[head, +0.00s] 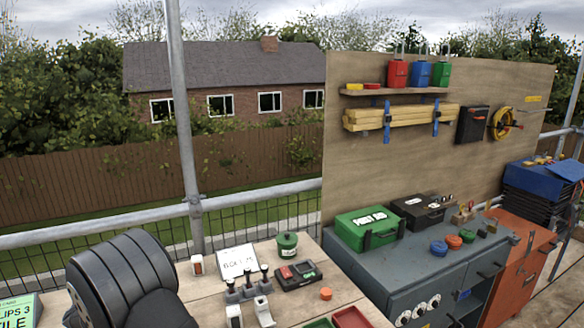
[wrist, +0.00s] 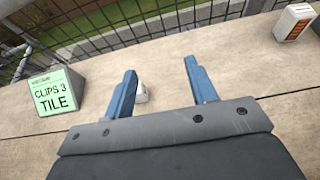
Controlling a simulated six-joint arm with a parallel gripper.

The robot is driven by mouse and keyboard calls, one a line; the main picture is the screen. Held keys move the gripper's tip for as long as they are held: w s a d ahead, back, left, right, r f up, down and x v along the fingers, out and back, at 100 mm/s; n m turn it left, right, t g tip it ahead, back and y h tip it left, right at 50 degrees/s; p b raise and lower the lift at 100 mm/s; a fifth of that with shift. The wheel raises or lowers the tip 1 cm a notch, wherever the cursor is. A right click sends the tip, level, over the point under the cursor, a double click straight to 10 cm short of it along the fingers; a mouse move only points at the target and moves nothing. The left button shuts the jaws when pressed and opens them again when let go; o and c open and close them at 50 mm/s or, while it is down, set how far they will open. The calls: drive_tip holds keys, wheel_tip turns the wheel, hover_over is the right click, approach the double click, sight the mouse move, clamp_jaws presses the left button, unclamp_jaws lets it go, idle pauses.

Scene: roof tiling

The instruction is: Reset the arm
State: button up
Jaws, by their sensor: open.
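My gripper (wrist: 160,82) shows in the wrist view with its two blue fingers spread apart and nothing held between them. It hangs above a pale board surface (wrist: 230,75). A small white object (wrist: 142,93) lies on the boards beyond the fingers, seen between them and partly hidden by the left one. In the head view my dark arm fills the lower left, and the gripper's fingers cannot be made out there.
A green box marked "CLIPS 3 TILE" (wrist: 58,91) stands left of the fingers. A white and orange box (wrist: 294,22) is at upper right. A mesh guardrail (wrist: 120,20) runs behind. In the head view, a written board (head: 237,262), a green pot (head: 287,245) and a grey cabinet (head: 400,275) stand to the right.

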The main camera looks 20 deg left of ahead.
drive_tip(key=s+d, duration=0.4)
drive_tip(key=s, duration=0.7)
drive_tip(key=s+a+f, duration=0.4)
drive_tip(key=s, duration=0.1)
drive_tip(key=s+a+f, duration=0.2)
drive_tip(key=s+a, duration=0.1)
drive_tip(key=shift+a+f, duration=0.1)
drive_tip(key=shift+f, duration=0.3)
